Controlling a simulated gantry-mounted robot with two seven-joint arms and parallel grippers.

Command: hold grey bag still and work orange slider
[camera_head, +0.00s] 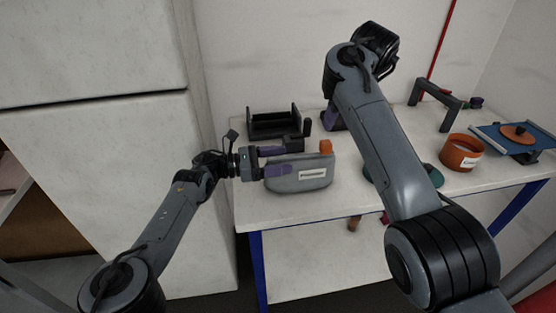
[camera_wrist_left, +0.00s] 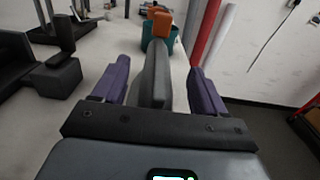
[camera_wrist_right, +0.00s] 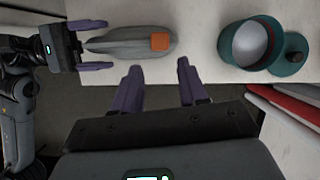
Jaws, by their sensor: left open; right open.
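The grey bag (camera_head: 300,184) stands on the white table near its front left, with a pale label on its front. The orange slider (camera_head: 326,147) is at its top right end; it also shows in the right wrist view (camera_wrist_right: 160,42). My left gripper (camera_head: 276,162) is open at the bag's left end. In the left wrist view the bag (camera_wrist_left: 156,80) lies between its purple fingers, with gaps at both sides. My right gripper (camera_wrist_right: 156,72) is open and empty, above the table near the bag and slider. In the head view my right arm partly hides it.
A black tray (camera_head: 272,124) stands behind the bag. A teal pot (camera_wrist_right: 250,48) stands right of it. Further right are an orange container (camera_head: 461,153), a dark bracket (camera_head: 436,98) and a blue board (camera_head: 510,140) with an orange disc. The table's front edge is close to the bag.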

